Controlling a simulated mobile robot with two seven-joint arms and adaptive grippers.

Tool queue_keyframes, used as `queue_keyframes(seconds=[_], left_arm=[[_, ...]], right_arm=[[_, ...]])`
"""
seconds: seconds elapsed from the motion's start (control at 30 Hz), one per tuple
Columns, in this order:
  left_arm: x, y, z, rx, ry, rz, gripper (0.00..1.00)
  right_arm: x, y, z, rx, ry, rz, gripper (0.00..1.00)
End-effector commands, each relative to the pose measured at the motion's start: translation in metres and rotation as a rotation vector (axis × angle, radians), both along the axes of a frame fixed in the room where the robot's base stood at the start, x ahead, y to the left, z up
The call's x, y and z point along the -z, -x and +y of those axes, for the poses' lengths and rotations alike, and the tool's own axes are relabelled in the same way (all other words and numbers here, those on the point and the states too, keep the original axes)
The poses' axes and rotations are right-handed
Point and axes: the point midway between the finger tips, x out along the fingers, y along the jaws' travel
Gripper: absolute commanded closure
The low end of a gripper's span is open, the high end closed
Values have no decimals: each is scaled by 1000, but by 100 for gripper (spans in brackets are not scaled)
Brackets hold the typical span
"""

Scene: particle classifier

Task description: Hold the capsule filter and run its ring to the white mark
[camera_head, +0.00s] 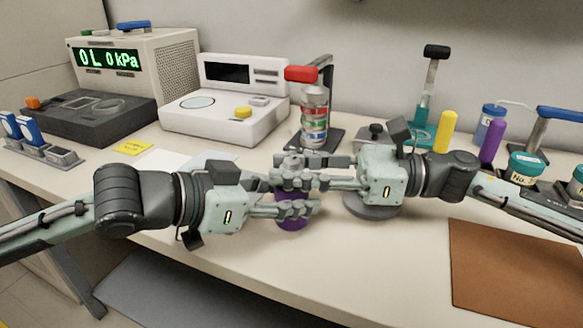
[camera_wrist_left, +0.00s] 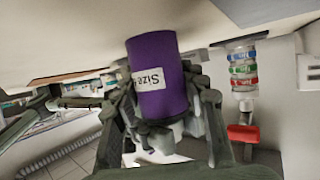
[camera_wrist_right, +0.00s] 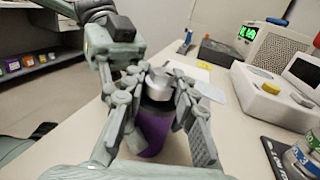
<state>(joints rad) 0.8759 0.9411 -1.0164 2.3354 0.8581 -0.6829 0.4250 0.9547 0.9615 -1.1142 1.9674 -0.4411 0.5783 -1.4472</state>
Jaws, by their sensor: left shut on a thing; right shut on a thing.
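The capsule filter stands upright near the front middle of the table, with a purple body (camera_head: 291,224) and a silver-grey upper part (camera_wrist_right: 158,84). Its white "Size" label (camera_wrist_left: 150,78) shows in the left wrist view. My left gripper (camera_head: 306,208) is shut around the purple body, low down. My right gripper (camera_head: 283,172) is shut around the upper part, just above the left one. The fingers hide much of the filter, and I cannot make out the ring's white mark in any view.
A grey round base (camera_head: 373,204) stands right of the filter, under my right gripper. Behind are a stand with a banded cylinder (camera_head: 314,118) and a white instrument (camera_head: 225,125). A brown mat (camera_head: 515,265) lies front right. The table's front edge is close.

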Motion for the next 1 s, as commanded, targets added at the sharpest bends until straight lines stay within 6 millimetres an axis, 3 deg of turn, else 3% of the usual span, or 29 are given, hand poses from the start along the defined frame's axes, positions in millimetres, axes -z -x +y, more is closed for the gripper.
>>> queue_keyframes(seconds=[0.37, 1.0], left_arm=[[0, 0, 0, 0, -1, -1, 100], [0, 1, -1, 3, 1, 0, 100]], right_arm=[[2, 1, 0, 129, 6, 2, 100], [-3, 3, 4, 604, -12, 0, 100]])
